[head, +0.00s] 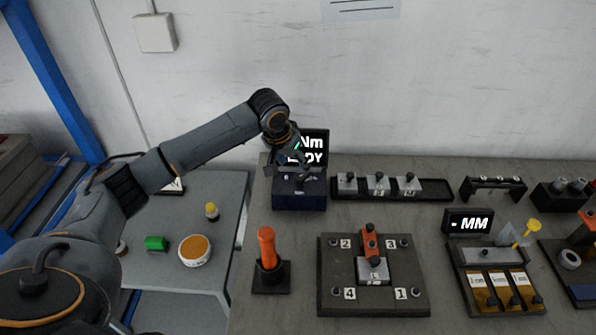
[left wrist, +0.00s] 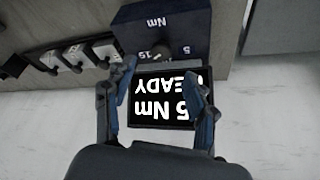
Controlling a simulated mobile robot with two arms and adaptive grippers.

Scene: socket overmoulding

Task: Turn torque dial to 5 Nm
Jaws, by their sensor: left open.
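The torque unit is a dark blue box (head: 299,202) at the back left of the bench, with a black display (head: 318,137) behind it. My left gripper (head: 298,178) is open over the box and partly hides the display and the dial area. In the left wrist view the box (left wrist: 190,22) appears upside down, with Nm and 5 marks. The display (left wrist: 160,110) shows upside-down text with "5 Nm" and part of "READY"; a finger covers one edge. My left gripper's fingers (left wrist: 160,72) are spread, with nothing seen held. The dial's pointer is not clear. My right gripper is not in view.
A black rack (head: 435,190) with several small blocks stands right of the box. An orange-handled tool (head: 267,245) stands in front, beside a numbered fixture plate (head: 330,275). A side table (head: 220,262) holds a round tub and small items. The wall is close behind.

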